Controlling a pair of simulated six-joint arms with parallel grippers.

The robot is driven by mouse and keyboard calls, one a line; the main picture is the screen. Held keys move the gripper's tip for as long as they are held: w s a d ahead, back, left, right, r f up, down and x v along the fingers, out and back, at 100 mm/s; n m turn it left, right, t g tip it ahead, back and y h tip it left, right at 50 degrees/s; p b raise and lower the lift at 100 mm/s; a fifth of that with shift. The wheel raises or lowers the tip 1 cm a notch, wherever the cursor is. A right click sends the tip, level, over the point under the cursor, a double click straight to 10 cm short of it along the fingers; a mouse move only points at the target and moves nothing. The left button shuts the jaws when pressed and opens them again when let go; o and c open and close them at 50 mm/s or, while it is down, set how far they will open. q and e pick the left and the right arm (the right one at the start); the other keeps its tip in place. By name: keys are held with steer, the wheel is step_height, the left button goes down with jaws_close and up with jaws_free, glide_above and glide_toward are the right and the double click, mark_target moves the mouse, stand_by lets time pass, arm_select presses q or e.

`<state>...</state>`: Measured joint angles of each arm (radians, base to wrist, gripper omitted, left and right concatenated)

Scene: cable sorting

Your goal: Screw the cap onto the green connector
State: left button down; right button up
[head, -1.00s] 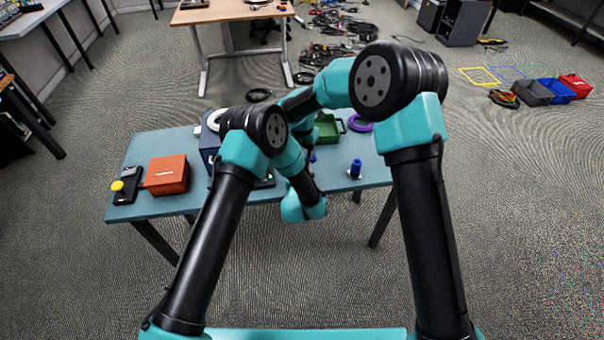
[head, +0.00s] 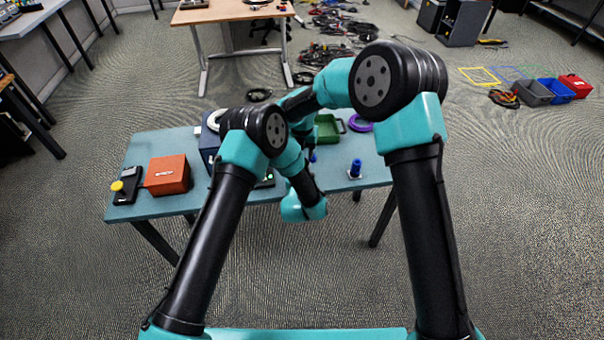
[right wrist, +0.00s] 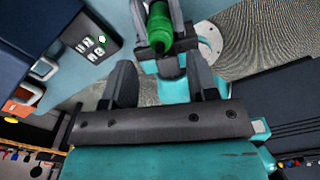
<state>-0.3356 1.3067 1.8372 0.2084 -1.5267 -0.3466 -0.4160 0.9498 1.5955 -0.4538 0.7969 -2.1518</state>
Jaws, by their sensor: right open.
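In the right wrist view, a green connector (right wrist: 160,27) with a ribbed, rounded body sits between the dark fingers of my left gripper (right wrist: 163,38). These fingers flank it closely, so they look shut on it. My right gripper (right wrist: 162,66) is open, its two dark fingers spread on either side just short of the connector's dark end. Nothing is clearly held in it. No cap can be made out for certain. In the head view, my arms hide both gripper tips and the green connector.
On the teal table (head: 222,197) are an orange box (head: 167,175), a black base with a yellow button (head: 119,186), a green tray (head: 327,129), a purple ring (head: 360,124) and an upright blue connector (head: 355,168). A black panel with a green light (right wrist: 90,42) lies near the grippers.

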steer(key=shift+f, duration=2.8)
steer(key=c, duration=0.9)
steer(key=shift+m, duration=1.7)
steer(key=o, duration=1)
